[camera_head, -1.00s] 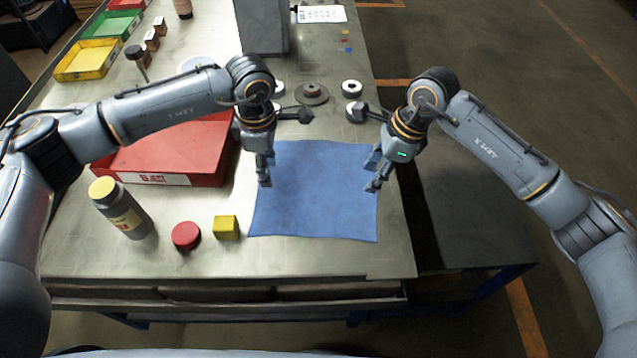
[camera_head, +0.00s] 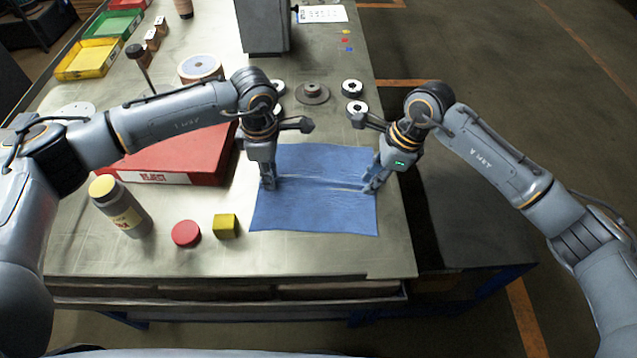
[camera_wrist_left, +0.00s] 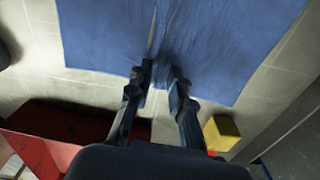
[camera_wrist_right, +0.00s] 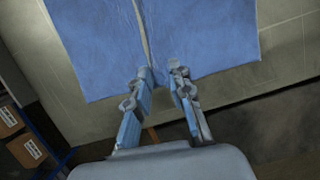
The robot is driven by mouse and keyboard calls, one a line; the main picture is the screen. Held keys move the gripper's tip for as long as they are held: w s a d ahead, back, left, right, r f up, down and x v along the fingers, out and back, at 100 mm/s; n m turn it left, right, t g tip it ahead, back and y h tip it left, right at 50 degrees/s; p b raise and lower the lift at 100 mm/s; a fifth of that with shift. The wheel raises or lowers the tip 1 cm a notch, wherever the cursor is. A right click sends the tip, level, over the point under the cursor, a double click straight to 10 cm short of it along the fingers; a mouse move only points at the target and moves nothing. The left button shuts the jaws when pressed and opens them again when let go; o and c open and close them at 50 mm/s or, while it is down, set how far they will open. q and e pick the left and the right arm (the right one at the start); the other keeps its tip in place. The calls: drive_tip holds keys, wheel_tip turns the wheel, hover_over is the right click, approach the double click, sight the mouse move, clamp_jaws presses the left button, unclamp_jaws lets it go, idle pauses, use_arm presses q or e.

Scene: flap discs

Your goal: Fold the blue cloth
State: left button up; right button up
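The blue cloth (camera_head: 315,212) lies on the metal table. A raised pleat runs across it from side to side between my grippers, with fine wrinkles along it. My left gripper (camera_head: 268,183) points down at the cloth's left edge. In the left wrist view its fingers (camera_wrist_left: 160,72) straddle gathered cloth, with a narrow gap between the tips. My right gripper (camera_head: 372,184) is at the right edge. In the right wrist view its fingers (camera_wrist_right: 162,72) stand a little apart on either side of the pleat. I cannot tell whether either gripper grips the cloth firmly.
A red box (camera_head: 180,155), a grey bottle with yellow lid (camera_head: 122,212), a red disc (camera_head: 186,233) and a yellow cube (camera_head: 226,226) stand left of the cloth. Discs and rings (camera_head: 313,92) lie behind it. The table strip in front (camera_head: 310,255) is clear.

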use_arm(q)
drive_tip(key=shift+f, duration=0.15)
clamp_jaws()
use_arm(e)
drive_tip(key=shift+f, duration=0.15)
clamp_jaws()
use_arm(q)
drive_tip(key=shift+s, duration=0.1)
use_arm(e)
drive_tip(key=shift+s+f, duration=0.1)
idle(0.4)
